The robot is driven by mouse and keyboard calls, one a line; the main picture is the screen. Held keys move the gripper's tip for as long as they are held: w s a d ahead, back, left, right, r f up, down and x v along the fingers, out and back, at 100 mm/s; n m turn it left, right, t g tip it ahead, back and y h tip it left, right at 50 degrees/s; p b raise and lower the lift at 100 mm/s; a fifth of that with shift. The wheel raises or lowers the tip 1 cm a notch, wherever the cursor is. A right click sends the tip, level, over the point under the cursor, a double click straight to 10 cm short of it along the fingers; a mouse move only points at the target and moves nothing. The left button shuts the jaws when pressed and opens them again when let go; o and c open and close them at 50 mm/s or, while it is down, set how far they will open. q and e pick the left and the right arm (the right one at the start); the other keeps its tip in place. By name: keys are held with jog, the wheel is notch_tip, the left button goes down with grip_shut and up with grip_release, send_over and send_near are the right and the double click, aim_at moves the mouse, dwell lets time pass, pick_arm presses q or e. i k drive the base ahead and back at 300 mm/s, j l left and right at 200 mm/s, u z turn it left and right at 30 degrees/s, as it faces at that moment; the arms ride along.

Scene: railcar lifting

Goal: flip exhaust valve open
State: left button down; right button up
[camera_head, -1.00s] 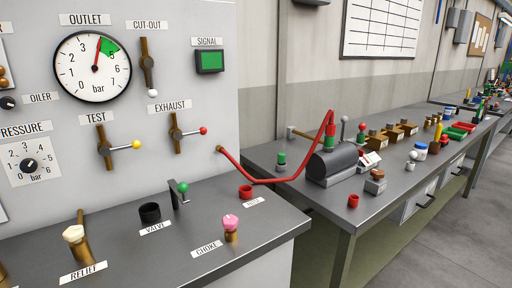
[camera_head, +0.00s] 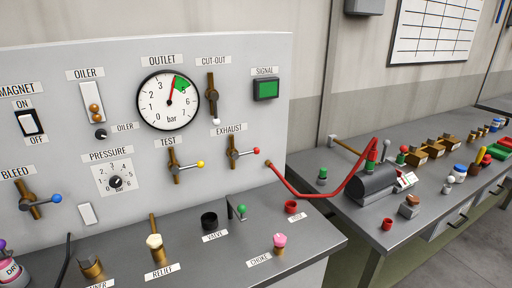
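The exhaust valve (camera_head: 234,153) is on the upright panel, right of the test valve, under the label EXHAUST. It has a brass vertical body and a lever with a red knob (camera_head: 257,151) pointing right, nearly level. A red hose (camera_head: 310,194) starts at a brass fitting on the panel just right of the valve and runs to the side bench. Nothing covers the valve. Neither of my grippers shows in the head view.
The test valve (camera_head: 174,166) with a yellow knob is close on the left. The cut-out valve (camera_head: 211,95) and outlet gauge (camera_head: 168,101) are above. A green-knobbed lever (camera_head: 240,210), black cup (camera_head: 209,220) and pink choke knob (camera_head: 279,241) stand on the ledge below.

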aim_at(235, 155)
jog(key=i+l, duration=0.1)
jog(key=l, duration=0.4)
jog(key=l+z, duration=0.15)
jog(key=l, duration=0.3)
jog(key=i+l, duration=0.15)
jog(key=l, duration=0.35)
jog(key=i+l+z, duration=0.15)
jog(key=l, duration=0.3)
